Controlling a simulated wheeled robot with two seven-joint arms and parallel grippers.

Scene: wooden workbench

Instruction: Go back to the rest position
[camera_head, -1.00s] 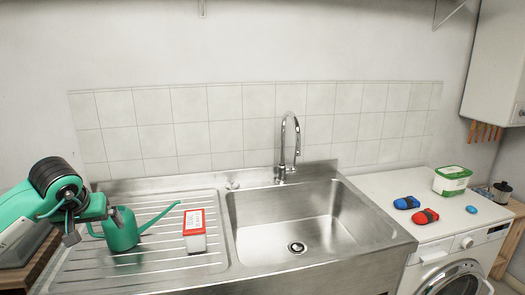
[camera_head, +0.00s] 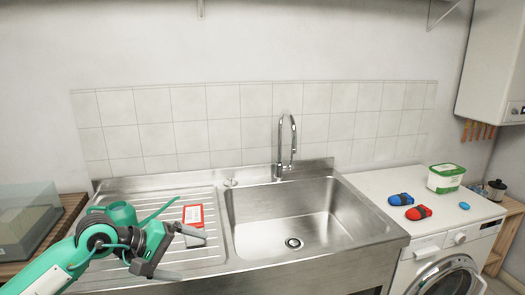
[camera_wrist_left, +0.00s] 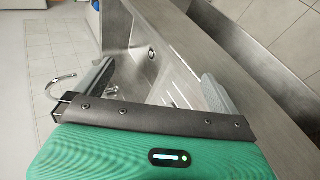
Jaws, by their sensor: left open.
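My left gripper (camera_head: 192,254) is open and empty over the front of the steel drainboard (camera_head: 185,200). Its two fingers stand wide apart in the left wrist view (camera_wrist_left: 155,78), with only bare steel and floor between them. The green watering can (camera_head: 122,214) stands behind my left arm, its lower part hidden by the arm and its spout pointing right. My right gripper is not in view.
The sink basin (camera_head: 285,215) is empty, with a tap (camera_head: 281,150) behind it. A white-and-green tub (camera_head: 445,178), blue (camera_head: 400,199) and red (camera_head: 418,212) items and a small blue item (camera_head: 464,205) sit on the right counter. A glass-lidded box (camera_head: 25,222) stands at the left.

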